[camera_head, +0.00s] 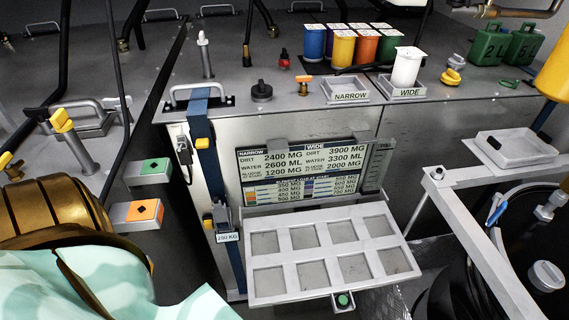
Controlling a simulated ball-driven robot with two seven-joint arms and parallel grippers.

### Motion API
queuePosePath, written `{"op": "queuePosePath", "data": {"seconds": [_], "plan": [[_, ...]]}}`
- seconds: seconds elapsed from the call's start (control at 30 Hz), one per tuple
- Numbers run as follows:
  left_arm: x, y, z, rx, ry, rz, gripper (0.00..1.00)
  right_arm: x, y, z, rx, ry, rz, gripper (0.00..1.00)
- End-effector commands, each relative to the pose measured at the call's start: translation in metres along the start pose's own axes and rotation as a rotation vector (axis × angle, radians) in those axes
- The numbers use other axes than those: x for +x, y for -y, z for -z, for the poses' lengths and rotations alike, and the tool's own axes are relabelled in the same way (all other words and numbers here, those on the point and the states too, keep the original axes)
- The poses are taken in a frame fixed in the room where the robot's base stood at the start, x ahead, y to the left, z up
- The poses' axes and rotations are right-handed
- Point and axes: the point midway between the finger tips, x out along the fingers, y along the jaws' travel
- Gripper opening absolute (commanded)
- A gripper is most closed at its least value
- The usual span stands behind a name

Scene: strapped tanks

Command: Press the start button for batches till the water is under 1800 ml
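The display board (310,165) has NARROW and WIDE columns. Water reads 2600 ML under NARROW and 3300 ML under WIDE. Dirt reads 2400 MG and 3900 MG; a third line reads 1200 MG and 2000 MG. Smaller coloured rows below are hard to read. A green button (343,300) sits on a small bracket under the front of the eight-compartment white tray (275,295). Two boxes at left carry a green-topped control (156,166) and an orange-topped control (145,211). No legible label marks any as start. Neither gripper shows.
A white canister (407,66) stands in the WIDE holder (408,92); the NARROW holder (350,97) looks empty. Several coloured canisters (344,49) stand behind. Green jugs (490,45) are at back right. A blue strap (207,165) runs down the cabinet. A white frame (475,225) stands at right.

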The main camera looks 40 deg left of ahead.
Motion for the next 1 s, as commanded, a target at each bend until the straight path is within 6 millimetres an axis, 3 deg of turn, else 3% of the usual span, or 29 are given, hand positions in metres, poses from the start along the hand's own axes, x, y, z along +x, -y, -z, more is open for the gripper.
{"op": "queuePosePath", "data": {"seconds": [0.2, 0.43, 1.0], "plan": [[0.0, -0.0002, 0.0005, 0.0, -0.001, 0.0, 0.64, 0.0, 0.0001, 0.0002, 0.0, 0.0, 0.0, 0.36], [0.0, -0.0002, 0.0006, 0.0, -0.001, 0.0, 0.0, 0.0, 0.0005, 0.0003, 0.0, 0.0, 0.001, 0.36], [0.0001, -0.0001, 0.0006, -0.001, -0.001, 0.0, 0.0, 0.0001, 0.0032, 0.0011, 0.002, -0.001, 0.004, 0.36]]}}
